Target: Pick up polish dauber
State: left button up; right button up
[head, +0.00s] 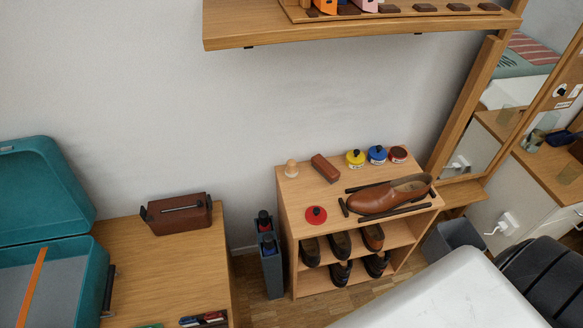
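Yellow (355,158), blue (377,154) and red (398,154) tins with dark tops stand along the back right. A flat red disc with a dark knob (316,214) lies at the front left. Neither of my grippers shows in the head view.
A brown shoe (390,195) rests by black bars on the rack top, with more shoes on the shelves below. A wooden shelf (360,28) overhangs above. A brown box (180,213) and open teal case (55,245) are at left. A grey holder (271,265) stands beside the rack.

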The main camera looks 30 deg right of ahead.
aim_at(292, 171)
jog(key=l+z, duration=0.1)
jog(key=z, duration=0.85)
